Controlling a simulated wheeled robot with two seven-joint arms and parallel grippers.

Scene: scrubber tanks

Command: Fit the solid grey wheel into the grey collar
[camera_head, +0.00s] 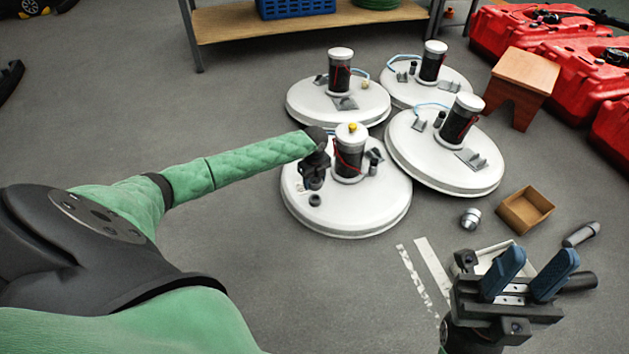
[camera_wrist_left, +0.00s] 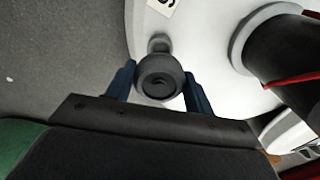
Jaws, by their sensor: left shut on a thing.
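My left gripper (camera_head: 315,180) is over the left side of the front white tank lid (camera_head: 365,212). In the left wrist view its blue fingers (camera_wrist_left: 160,88) are shut on a dark grey wheel (camera_wrist_left: 160,72), which sits between them above the white lid. A small dark grey round fitting (camera_wrist_left: 158,42) shows just beyond the wheel, partly covered by it; I cannot tell if they touch. In the head view a dark round part (camera_head: 315,200) shows on the lid below the gripper, probably the grey collar. My right gripper (camera_head: 530,272) is open, its blue fingers apart and empty.
Three more white lids with black cylinders (camera_head: 338,100) stand behind. A silver fitting (camera_head: 470,218), a wooden box (camera_head: 541,216) and a grey handle-like part (camera_head: 581,234) lie on the floor at right. A wooden stool (camera_head: 523,72) and red cases (camera_head: 570,55) stand farther right.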

